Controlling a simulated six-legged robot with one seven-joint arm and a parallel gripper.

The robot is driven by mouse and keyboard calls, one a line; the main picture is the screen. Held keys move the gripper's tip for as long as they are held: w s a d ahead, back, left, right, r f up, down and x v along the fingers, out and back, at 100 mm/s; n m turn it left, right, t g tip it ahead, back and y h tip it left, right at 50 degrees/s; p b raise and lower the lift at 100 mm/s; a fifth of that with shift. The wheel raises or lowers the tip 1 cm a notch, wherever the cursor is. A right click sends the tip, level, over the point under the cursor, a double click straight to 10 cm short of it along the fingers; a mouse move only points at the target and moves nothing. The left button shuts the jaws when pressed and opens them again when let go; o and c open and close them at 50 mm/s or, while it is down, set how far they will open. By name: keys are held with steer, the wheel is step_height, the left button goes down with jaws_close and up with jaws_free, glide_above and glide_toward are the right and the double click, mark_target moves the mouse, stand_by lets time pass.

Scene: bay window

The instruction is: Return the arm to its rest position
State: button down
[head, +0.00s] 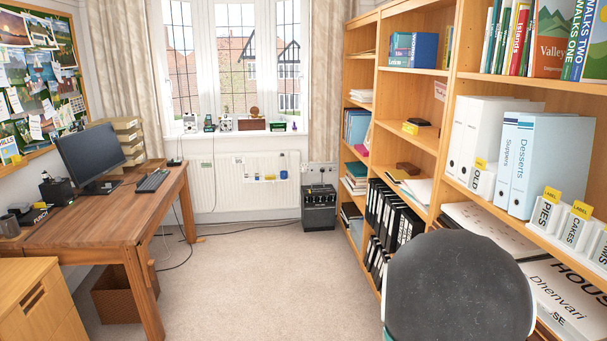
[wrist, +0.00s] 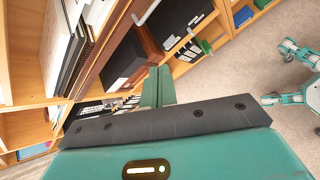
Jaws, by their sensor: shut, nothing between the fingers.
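My gripper (wrist: 158,72) shows in the wrist view as two teal fingers close together, with nothing between them. They point at the lower part of a wooden bookcase (wrist: 222,22) with dark boxes and files, and do not appear to touch it. In the head view, a dark grey rounded part of my arm with teal edges stands at the lower right, in front of the bookcase (head: 450,135). My gripper cannot be made out in the head view.
A wooden desk (head: 105,215) with a monitor (head: 90,157) stands on the left. A black box (head: 319,207) sits on the floor near the radiator (head: 225,185). The carpet (head: 255,270) in the middle is clear. My legs show at the right of the wrist view.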

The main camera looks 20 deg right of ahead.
steer(key=w+a+r+m+t+y, duration=0.2)
steer(key=a+r+m, duration=0.15)
steer(key=a, duration=0.65)
steer(key=w+a+r+m+t+y, duration=0.15)
steer(key=a+r, duration=0.25)
steer(key=a, duration=0.6)
steer(key=s+a+r+m+t+y, duration=0.1)
steer(key=s+a+r+y, duration=0.1)
steer(key=a, duration=0.9)
steer(key=s+a+r+m+t+y, duration=0.2)
steer(key=s+a+r+y, duration=0.1)
steer(key=a, duration=0.8)
steer(key=shift+s+r+y, duration=0.2)
steer(key=shift+s+y, duration=0.35)
steer(key=shift+s, duration=0.15)
steer(key=shift+t, duration=0.25)
